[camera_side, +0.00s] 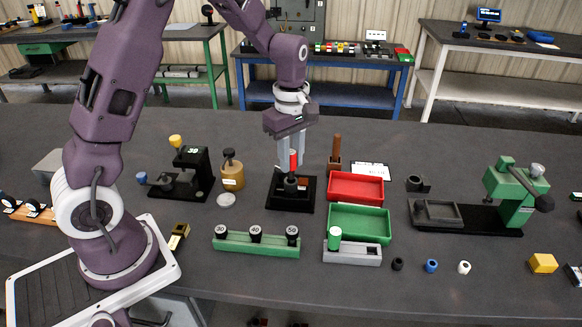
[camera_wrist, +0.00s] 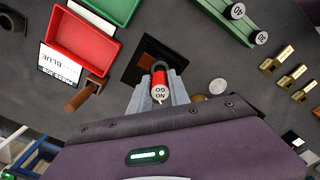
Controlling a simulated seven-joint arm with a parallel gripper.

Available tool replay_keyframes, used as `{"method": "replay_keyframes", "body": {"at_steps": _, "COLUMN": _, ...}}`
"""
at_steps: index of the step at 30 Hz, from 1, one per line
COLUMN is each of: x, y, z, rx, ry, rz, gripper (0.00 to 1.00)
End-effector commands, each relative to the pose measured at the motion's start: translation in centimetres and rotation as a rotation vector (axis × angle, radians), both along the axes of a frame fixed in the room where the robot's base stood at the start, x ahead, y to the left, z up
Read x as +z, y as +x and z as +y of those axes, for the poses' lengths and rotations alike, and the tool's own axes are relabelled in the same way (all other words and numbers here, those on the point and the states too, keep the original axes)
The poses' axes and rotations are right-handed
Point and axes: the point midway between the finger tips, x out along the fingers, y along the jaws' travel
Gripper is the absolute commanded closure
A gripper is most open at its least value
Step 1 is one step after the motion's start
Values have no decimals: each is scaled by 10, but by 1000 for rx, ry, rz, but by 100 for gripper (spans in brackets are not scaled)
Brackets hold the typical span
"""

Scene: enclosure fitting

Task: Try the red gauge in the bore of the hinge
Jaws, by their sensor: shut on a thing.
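The red gauge (camera_side: 293,159) is upright between the fingers of my gripper (camera_side: 290,162), which is shut on it. In the wrist view the red gauge (camera_wrist: 160,84) shows a pale end marked "NO GO", between the fingertips of my gripper (camera_wrist: 160,95). Directly below is the hinge (camera_side: 291,185), a dark knuckle on a black base plate (camera_side: 280,203). In the wrist view the hinge (camera_wrist: 160,66) shows as a dark rounded edge beside the gauge. The gauge's lower end is close to the bore; I cannot tell whether it is inside.
A red tray (camera_side: 355,188) and a green tray (camera_side: 359,224) lie to the right, with a brown-handled tool (camera_side: 335,150) behind. A green gauge (camera_side: 334,238) stands in a grey holder (camera_side: 352,255). A brass-coloured pot (camera_side: 232,175) and black stand (camera_side: 196,170) are left.

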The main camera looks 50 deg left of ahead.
Motion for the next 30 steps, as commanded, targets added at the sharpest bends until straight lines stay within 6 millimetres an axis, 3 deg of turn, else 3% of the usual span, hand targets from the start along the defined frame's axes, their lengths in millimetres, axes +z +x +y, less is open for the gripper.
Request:
{"method": "replay_keyframes", "body": {"at_steps": 15, "x": 41, "y": 1, "z": 0, "rx": 1, "ry": 1, "rz": -4, "gripper": 100}}
{"method": "replay_keyframes", "body": {"at_steps": 25, "x": 44, "y": 0, "z": 0, "rx": 0, "ry": 0, "rz": -1, "gripper": 100}}
{"method": "replay_keyframes", "body": {"at_steps": 28, "x": 43, "y": 5, "z": -11, "rx": -4, "ry": 0, "rz": 0, "gripper": 100}}
{"method": "replay_keyframes", "body": {"at_steps": 30, "x": 41, "y": 12, "z": -29, "rx": -5, "ry": 1, "rz": -1, "gripper": 100}}
